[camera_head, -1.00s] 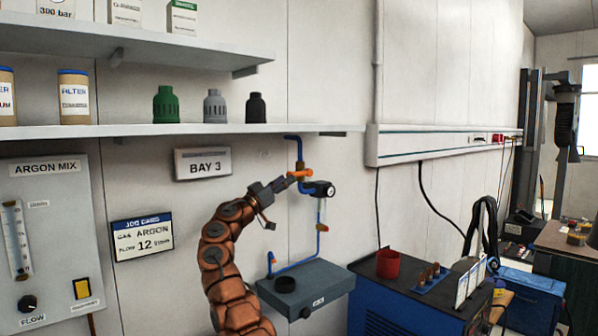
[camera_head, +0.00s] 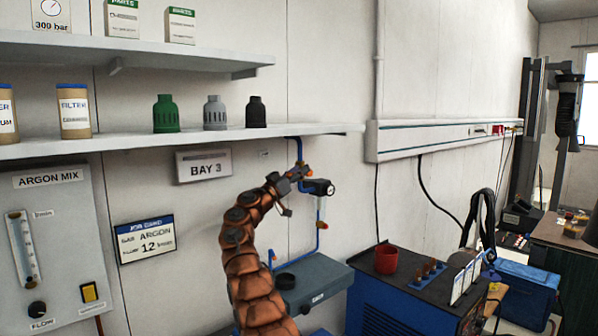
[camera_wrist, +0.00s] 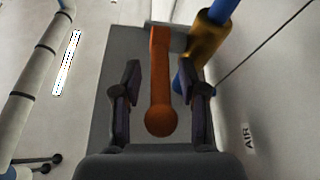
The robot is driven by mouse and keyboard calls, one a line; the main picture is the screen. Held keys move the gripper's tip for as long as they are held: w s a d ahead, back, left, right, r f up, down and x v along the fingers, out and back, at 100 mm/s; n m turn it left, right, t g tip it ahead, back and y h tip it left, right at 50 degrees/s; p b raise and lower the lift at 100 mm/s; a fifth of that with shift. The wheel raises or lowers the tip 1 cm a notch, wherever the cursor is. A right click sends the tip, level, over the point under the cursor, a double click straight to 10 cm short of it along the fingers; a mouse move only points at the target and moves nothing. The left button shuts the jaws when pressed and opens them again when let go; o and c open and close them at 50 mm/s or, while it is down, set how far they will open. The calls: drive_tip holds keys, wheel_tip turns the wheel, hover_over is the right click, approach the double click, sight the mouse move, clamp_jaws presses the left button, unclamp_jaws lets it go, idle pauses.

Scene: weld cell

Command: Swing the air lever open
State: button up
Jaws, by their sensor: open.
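The air lever (camera_wrist: 160,85) is an orange bar with a rounded end. In the wrist view it lies lengthwise between the two fingers of my gripper (camera_wrist: 160,103). The fingers are open, with a gap on each side of the lever. The lever's far end meets a grey part by a brass valve body (camera_wrist: 206,40) on a blue pipe. In the head view my gripper (camera_head: 301,175) is at the wall pipe and hides most of the lever.
A black gauge unit (camera_head: 320,187) sits just right of my gripper. The shelf (camera_head: 200,138) runs above it. A grey box (camera_head: 318,283) is below, with a blue cabinet holding a red cup (camera_head: 387,258) to its right. An AIR label (camera_wrist: 248,137) is on the wall.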

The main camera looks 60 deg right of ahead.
clamp_jaws()
drive_tip(key=shift+d, duration=0.1)
idle(0.5)
